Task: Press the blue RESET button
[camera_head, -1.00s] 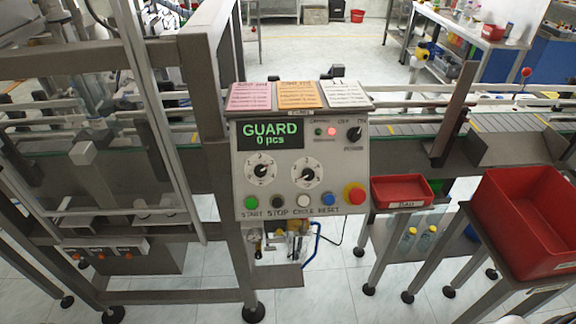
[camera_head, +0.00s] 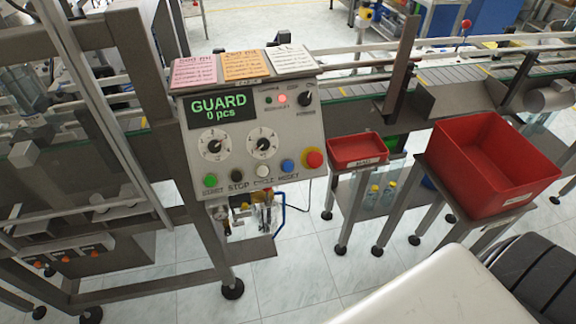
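The blue RESET button (camera_head: 288,165) is on the lower row of the grey control panel (camera_head: 228,140), between the white CYCLE button (camera_head: 263,171) and the red mushroom button (camera_head: 314,159). The green START button (camera_head: 210,180) and the dark STOP button (camera_head: 236,175) are to the left. The panel display (camera_head: 217,107) reads "GUARD 0 pcs" in green. A red lamp (camera_head: 282,99) is lit at the panel's upper right. Nothing covers the blue button. Neither gripper shows in the view.
A small red tray (camera_head: 357,160) and a large red bin (camera_head: 488,190) stand on stands right of the panel. A conveyor (camera_head: 350,111) runs behind. A metal guard frame (camera_head: 150,190) stands at left. My own body shows at lower right. The floor before the panel is clear.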

